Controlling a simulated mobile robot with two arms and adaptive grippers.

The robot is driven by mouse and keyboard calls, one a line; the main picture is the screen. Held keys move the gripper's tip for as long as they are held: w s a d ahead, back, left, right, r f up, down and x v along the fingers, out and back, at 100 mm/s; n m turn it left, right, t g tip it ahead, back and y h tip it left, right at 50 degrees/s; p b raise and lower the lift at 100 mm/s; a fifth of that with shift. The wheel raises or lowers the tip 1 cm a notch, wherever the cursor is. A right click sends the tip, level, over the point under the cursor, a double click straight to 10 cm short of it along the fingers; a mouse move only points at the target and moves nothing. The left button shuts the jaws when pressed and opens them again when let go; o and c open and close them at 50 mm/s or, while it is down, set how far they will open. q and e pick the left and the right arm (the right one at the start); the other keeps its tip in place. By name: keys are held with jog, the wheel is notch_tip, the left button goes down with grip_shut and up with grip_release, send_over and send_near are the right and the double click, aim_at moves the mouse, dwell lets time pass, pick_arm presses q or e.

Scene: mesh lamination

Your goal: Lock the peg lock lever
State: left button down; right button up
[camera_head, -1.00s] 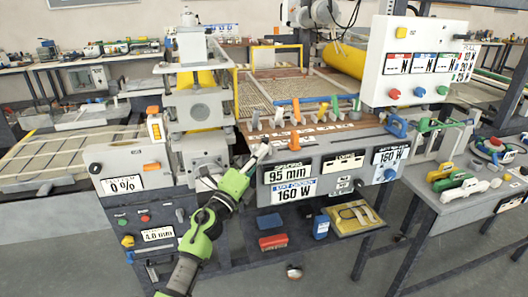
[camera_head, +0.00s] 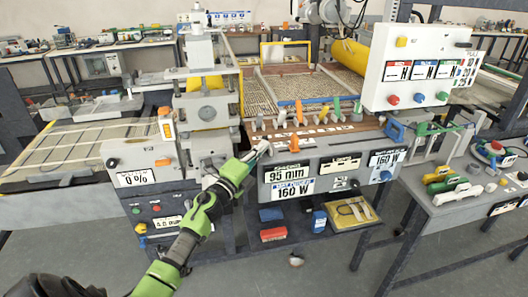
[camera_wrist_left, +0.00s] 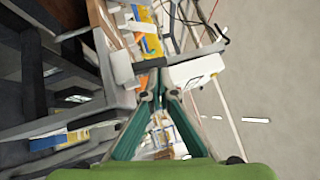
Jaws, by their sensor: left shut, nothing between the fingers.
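A row of coloured levers stands on the brown front bar of the machine, with an orange lever (camera_head: 298,111), a yellow one (camera_head: 323,113), a green one (camera_head: 336,109) and several grey ones. I cannot tell which of them is the peg lock lever. My left gripper (camera_head: 263,147) is shut and empty at the left end of that bar, just below the grey pegs and beside the upper left corner of the display panel. In the left wrist view the fingers (camera_wrist_left: 158,94) meet close to grey and white parts; contact is unclear. My right gripper is out of view.
The display panel (camera_head: 325,170) reads 95 mm and 160 W. A blue handle (camera_head: 394,130) is at the bar's right end. A white control box (camera_head: 418,68) stands above right. A shelf below holds a red box (camera_head: 273,234) and a yellow tray (camera_head: 352,213).

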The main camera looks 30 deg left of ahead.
pick_arm(q)
jog(key=shift+w+a+r, duration=0.5)
jog(key=shift+a, duration=0.1)
jog(key=shift+w+a+r+b, duration=0.15)
jog(key=shift+w+a+b, duration=0.2)
jog(key=shift+w, duration=0.05)
jog(key=shift+w+a+r, duration=0.1)
jog(key=shift+w+a, duration=0.05)
jog(key=shift+a, duration=0.05)
jog(key=shift+r, duration=0.1)
